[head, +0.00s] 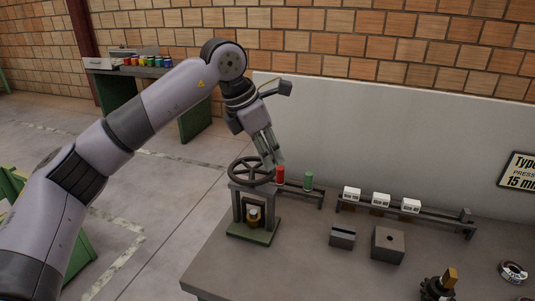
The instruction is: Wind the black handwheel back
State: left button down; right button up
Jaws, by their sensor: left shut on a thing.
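The black handwheel (240,161) lies flat on top of a small grey press-like frame (236,205) with a green base, near the left end of the workbench. My left gripper (271,160) reaches down from above and is shut on the right side of the wheel. The fingers hide part of the rim there, and the exact grip is too small to see. My right gripper is not in view.
A red cylinder (280,176) and a green cylinder (308,181) stand close right of the wheel. A rail with white blocks (381,200), grey blocks (388,244) and a tape roll (513,272) are farther right. The grey bench (300,270) is clear in front.

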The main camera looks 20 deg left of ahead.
aim_at(249, 177)
pick_arm(q)
jog(key=c, duration=1.5)
grip_release()
jog(key=v, duration=1.2)
